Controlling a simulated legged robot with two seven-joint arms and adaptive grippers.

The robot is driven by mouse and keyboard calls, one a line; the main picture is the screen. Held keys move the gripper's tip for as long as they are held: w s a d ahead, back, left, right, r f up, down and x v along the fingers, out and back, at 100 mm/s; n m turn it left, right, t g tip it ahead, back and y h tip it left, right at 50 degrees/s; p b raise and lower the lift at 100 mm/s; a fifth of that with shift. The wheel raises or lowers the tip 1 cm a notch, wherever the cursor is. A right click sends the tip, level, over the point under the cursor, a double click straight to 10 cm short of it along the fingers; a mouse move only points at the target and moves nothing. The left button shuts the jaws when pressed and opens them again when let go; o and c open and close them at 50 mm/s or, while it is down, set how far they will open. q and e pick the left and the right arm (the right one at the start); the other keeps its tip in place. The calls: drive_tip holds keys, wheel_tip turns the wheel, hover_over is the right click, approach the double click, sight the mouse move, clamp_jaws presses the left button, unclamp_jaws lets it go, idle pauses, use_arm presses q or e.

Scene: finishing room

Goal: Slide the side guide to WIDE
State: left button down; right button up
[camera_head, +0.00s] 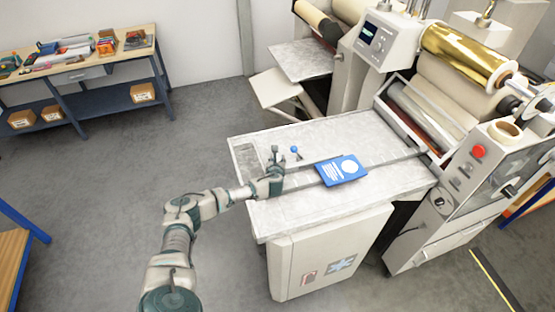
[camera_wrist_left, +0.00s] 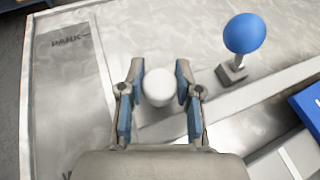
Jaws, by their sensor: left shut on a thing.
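My left gripper (camera_head: 272,178) reaches in over the left part of the metal feed table (camera_head: 262,217). In the left wrist view its two fingers (camera_wrist_left: 158,82) stand on either side of a white round-topped knob (camera_wrist_left: 158,88) and are shut on it. The side guide shows as a flat grey bar (camera_wrist_left: 250,108) running to the right from near the knob; how the two join is hidden by the gripper. A blue ball knob (camera_head: 294,149) on a small grey block stands beyond the gripper, and it also shows in the wrist view (camera_wrist_left: 244,33). My right gripper is not in view.
A blue printed booklet (camera_head: 342,170) lies at the guide bars, right of the gripper. The laminator rollers (camera_head: 425,115) and gold roll (camera_head: 465,55) stand at the right. A PARK marking (camera_wrist_left: 70,42) is on the table. The table's front left is clear.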

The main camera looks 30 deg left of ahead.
use_arm(q)
drive_tip(key=shift+r, duration=0.15)
drive_tip(key=c, duration=0.8)
unclamp_jaws()
drive_tip(key=shift+o, duration=0.2)
drive_tip(key=v, duration=1.2)
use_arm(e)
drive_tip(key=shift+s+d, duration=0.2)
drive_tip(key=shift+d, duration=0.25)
